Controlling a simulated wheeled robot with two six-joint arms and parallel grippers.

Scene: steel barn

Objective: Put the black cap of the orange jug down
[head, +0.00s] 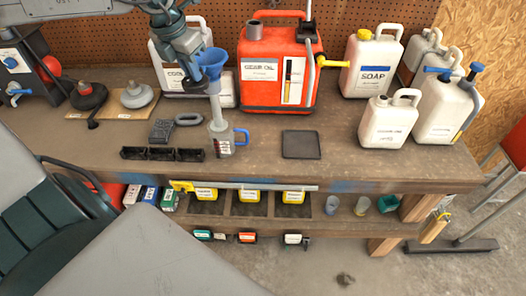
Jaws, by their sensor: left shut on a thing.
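The orange jug (262,92) stands upright at the back of the bench, its grey neck (255,27) uncovered at the top left. My left gripper (192,72) comes down from the upper left, left of the jug and close to a blue funnel. It is shut on a small dark piece, which looks like the black cap (195,86), held above the bench in front of the white coolant jug. The fingertips are small and partly merged with the cap. My right gripper is not in view.
Black bins (162,154) are at the front left. White jugs (372,66) stand to the right. Bench space around the tray is clear.

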